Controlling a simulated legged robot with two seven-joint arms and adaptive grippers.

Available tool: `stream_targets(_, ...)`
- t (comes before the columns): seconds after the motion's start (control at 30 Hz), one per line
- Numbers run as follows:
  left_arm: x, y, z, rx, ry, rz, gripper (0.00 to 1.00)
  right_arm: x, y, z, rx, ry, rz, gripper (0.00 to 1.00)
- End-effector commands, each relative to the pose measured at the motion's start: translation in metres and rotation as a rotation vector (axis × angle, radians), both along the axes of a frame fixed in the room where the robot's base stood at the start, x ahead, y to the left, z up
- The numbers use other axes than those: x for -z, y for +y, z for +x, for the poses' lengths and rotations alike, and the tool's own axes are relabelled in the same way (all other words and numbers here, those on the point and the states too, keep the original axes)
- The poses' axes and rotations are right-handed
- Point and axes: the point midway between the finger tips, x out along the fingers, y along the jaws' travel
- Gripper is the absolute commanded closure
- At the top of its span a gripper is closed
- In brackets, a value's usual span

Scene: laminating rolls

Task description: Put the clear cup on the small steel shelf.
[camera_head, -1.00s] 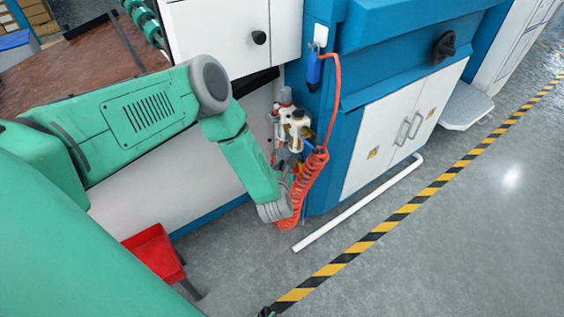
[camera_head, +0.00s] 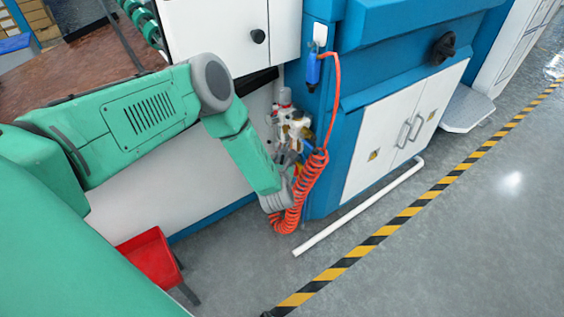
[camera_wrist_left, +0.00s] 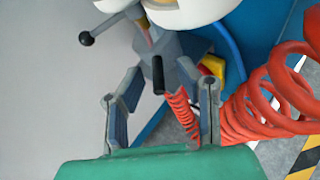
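I do not see a clear cup in either view. A small grey ledge (camera_head: 468,108) juts from the machine at the right of the head view; I cannot tell whether it is the steel shelf. My left gripper shows in the left wrist view (camera_wrist_left: 162,105), its two fingers spread apart with no cup between them. Grey machine fittings (camera_wrist_left: 170,58) show beyond and between the fingers. In the head view my left arm reaches down to the blue machine's corner, and its fingers cannot be made out. My right gripper is not in view.
A coiled red hose (camera_head: 302,192) hangs close to my left wrist. Blue machine (camera_head: 325,140) with white doors stands behind. A white pipe (camera_head: 358,208) lies on the floor. A red bin (camera_head: 150,258) is at lower left. Floor beyond the striped tape (camera_head: 400,220) is open.

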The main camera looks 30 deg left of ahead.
Motion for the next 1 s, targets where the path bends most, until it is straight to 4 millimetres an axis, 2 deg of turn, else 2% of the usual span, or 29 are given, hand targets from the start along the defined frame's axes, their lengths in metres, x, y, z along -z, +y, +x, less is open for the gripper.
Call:
stream_targets(0.17,-0.005,-0.004,-0.007,0.001,0.002,-0.001,0.7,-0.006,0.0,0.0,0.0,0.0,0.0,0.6)
stream_targets(0.5,-0.033,-0.035,-0.064,0.0,0.004,-0.002,0.7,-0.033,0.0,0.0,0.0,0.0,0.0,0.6)
stream_targets(0.7,-0.043,-0.049,-0.089,0.001,0.002,0.0,0.7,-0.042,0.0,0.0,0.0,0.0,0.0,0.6)
stream_targets(1.0,-0.046,-0.055,-0.098,0.01,0.007,0.006,0.7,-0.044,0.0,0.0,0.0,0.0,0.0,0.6)
